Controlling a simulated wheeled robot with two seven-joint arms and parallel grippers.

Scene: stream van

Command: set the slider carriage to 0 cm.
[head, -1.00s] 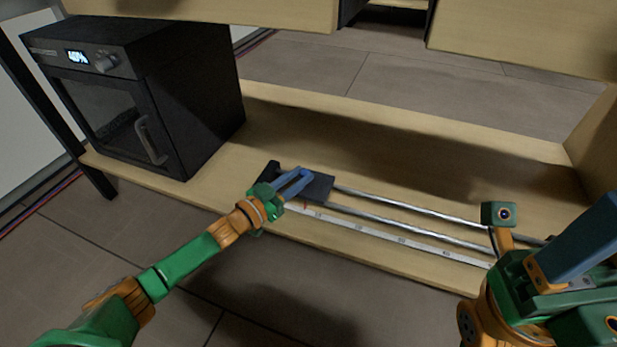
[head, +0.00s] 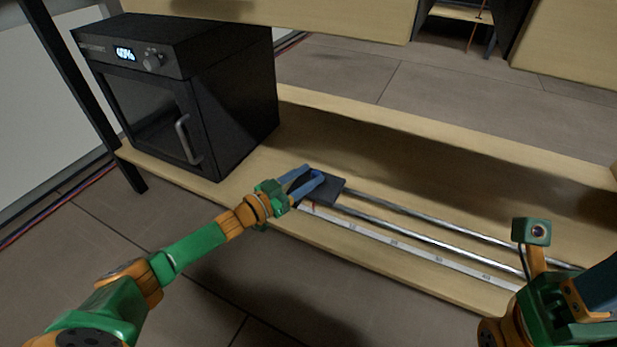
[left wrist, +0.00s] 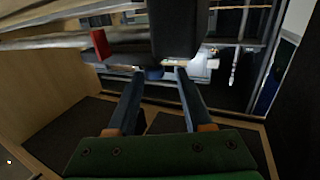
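The slider carriage (head: 328,191) is a dark flat block near the left end of two metal rails (head: 430,226) on the wooden shelf. A pale scale strip (head: 395,244) runs along the rails' front side, with a small red mark by the carriage. My left gripper (head: 317,174) is at the carriage, its two blue fingers spread over it. In the left wrist view, the fingers (left wrist: 158,74) are apart, with a dark block beyond them and a small blue part between the tips. Whether they touch it is unclear. My right gripper is partly cut off at the lower right; its fingers are unclear.
A black oven-like appliance (head: 190,95) with a lit display stands on the shelf, left of the slider. The shelf (head: 400,160) behind the rails is bare. A wooden panel (head: 300,18) hangs above it.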

